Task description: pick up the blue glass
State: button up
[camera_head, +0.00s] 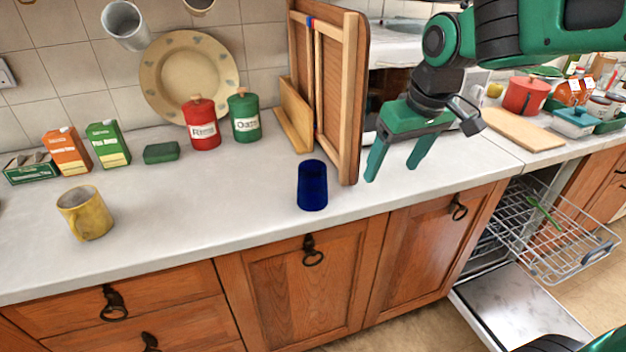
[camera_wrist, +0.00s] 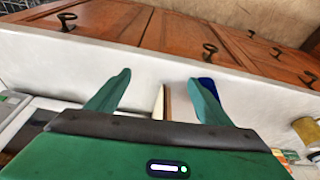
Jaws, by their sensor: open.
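The blue glass (camera_head: 312,186) stands upright on the pale countertop (camera_head: 240,190), near its front edge and just left of a wooden panel. My gripper (camera_head: 392,174) is open and empty, pointing down above the counter, to the right of the glass and apart from it. In the wrist view my gripper (camera_wrist: 157,82) shows its two fingers spread. The glass (camera_wrist: 208,86) shows there partly, the rest hidden behind the right finger, and it is not between the fingers.
The upright wooden panel (camera_head: 343,100) stands close to the glass, between it and my gripper. A yellow mug (camera_head: 86,213), red canister (camera_head: 202,125) and green canister (camera_head: 243,118) stand to the left. An open dishwasher rack (camera_head: 550,240) juts out at right.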

aim_at(315, 170)
jog(key=w+a+n, duration=0.1)
jog(key=a, duration=0.4)
jog(key=w+a+f+n+y, duration=0.1)
jog(key=a, duration=0.4)
jog(key=w+a+f+n, duration=0.1)
jog(key=a, duration=0.4)
jog(key=shift+w+f+n+y, duration=0.1)
jog(key=shift+w+n+y, duration=0.05)
jog(key=shift+n+y, duration=0.2)
jog(key=shift+d+x, duration=0.2)
jog(key=shift+x, duration=1.35)
jog(key=shift+d+x, duration=0.15)
jog(key=shift+x, duration=1.4)
jog(key=shift+w, duration=0.15)
jog(key=shift+c, duration=0.6)
jog(key=c, duration=1.3)
